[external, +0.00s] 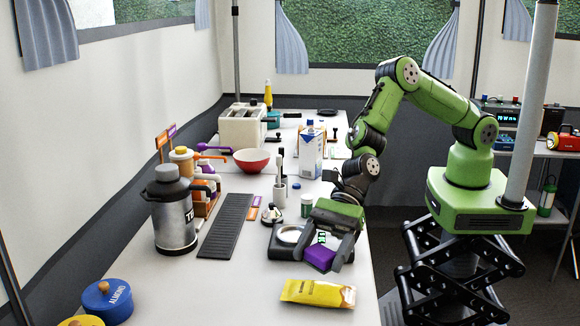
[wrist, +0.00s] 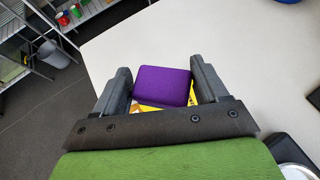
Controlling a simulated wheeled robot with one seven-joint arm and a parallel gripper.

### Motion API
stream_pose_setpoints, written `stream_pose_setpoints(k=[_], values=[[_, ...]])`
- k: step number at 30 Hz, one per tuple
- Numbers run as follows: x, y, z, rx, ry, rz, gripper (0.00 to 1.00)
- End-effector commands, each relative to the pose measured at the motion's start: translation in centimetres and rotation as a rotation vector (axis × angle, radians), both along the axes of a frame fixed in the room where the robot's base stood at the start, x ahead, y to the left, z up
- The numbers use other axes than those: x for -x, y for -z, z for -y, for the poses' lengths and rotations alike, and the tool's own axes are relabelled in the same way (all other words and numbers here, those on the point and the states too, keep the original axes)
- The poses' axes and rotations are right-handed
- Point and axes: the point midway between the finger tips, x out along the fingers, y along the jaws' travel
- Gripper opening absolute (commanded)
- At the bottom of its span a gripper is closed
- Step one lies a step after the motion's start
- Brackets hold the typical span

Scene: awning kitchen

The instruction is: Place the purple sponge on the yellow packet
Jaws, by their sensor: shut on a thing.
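The purple sponge (external: 320,257) is held between the fingers of my gripper (external: 322,254), raised above the table. In the wrist view the sponge (wrist: 162,86) fills most of the space between the gripper's fingertips (wrist: 160,72). The yellow packet (external: 318,293) lies flat near the front of the table, just below the sponge in the external view. In the wrist view, yellow parts of the packet (wrist: 148,108) show behind and beside the sponge, and the rest is hidden by the sponge and gripper.
A dark scale-like device with a round plate (external: 289,234) is right beside my gripper. A black ridged mat (external: 229,224), a large flask (external: 171,215) and a blue-lidded jar (external: 107,300) stand to the left. The table around the packet is clear.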

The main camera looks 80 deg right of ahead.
Motion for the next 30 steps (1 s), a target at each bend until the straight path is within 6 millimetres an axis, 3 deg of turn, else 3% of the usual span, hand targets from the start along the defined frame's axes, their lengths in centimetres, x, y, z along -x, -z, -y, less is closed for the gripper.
stream_pose_setpoints(k=[1, 8, 18, 19, 23, 30], values=[[0.0, 1.5, 0.0, 0.002, 0.000, -0.001, 0.44], [0.0, 5.4, 0.0, 0.000, -0.001, 0.000, 0.44], [0.0, 5.8, 0.0, -0.001, 0.000, 0.000, 0.44], [0.0, 5.8, 0.0, -0.001, 0.000, 0.001, 0.76], [0.0, 5.7, 0.0, -0.001, 0.000, 0.001, 0.95], [0.0, 5.7, 0.0, -0.001, 0.000, 0.001, 0.98]])
